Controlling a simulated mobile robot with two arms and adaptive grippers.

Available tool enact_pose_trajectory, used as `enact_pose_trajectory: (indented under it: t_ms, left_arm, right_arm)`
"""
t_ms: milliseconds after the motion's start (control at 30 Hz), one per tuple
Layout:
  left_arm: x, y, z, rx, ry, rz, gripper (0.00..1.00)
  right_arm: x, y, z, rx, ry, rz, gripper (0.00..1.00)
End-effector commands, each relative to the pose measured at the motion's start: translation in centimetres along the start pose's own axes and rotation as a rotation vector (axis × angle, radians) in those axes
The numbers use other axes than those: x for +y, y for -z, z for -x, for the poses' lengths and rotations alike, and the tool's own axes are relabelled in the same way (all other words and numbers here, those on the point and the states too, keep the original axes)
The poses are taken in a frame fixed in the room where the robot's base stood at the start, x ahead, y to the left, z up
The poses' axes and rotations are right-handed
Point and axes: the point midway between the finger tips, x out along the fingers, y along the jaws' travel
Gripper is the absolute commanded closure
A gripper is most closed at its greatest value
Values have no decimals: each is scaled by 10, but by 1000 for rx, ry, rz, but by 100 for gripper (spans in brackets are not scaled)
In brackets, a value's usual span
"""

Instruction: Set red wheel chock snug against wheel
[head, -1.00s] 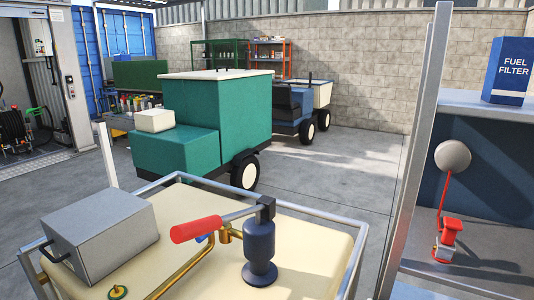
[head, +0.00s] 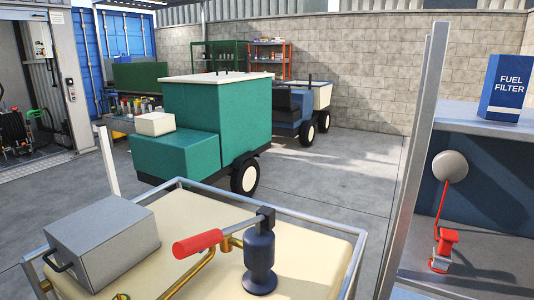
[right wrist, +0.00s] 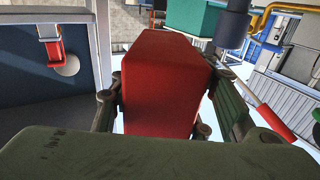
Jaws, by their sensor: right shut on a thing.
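The red wheel chock (right wrist: 165,75) fills the middle of the right wrist view. My right gripper (right wrist: 163,105) is shut on it, with a finger on either side. In the head view, a black-tyred wheel with a pale hub (head: 245,176) sits under the green cart (head: 217,122) on the grey floor. No chock shows on the floor by that wheel. Neither gripper shows in the head view, and my left gripper is out of sight.
A railed cream-topped trolley (head: 310,250) in front carries a grey box (head: 102,240) and a red-handled pump (head: 260,258). A shelf unit (head: 480,226) with a post stands at right. A blue vehicle (head: 292,104) stands behind the cart. Floor right of the cart is clear.

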Motion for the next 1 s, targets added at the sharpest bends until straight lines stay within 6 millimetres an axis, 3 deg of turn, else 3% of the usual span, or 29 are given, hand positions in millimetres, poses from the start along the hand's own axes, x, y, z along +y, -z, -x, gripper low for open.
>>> enact_pose_trajectory:
  t_ms: [300, 533, 633, 733, 867, 1000]
  left_arm:
    - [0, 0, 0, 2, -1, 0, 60]
    - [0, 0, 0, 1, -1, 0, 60]
    - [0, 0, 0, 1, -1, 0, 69]
    - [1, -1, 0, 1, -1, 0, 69]
    - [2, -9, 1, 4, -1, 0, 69]
    - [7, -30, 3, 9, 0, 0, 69]
  right_arm:
    - [0, -14, 48, -1, -6, 5, 99]
    - [1, -16, 56, 1, -4, 13, 99]
    - [1, -16, 56, 1, -4, 13, 99]
    - [1, -17, 57, -1, -4, 12, 99]
    - [1, -18, 67, -4, -3, 11, 99]
    - [1, -18, 93, -5, -3, 11, 99]
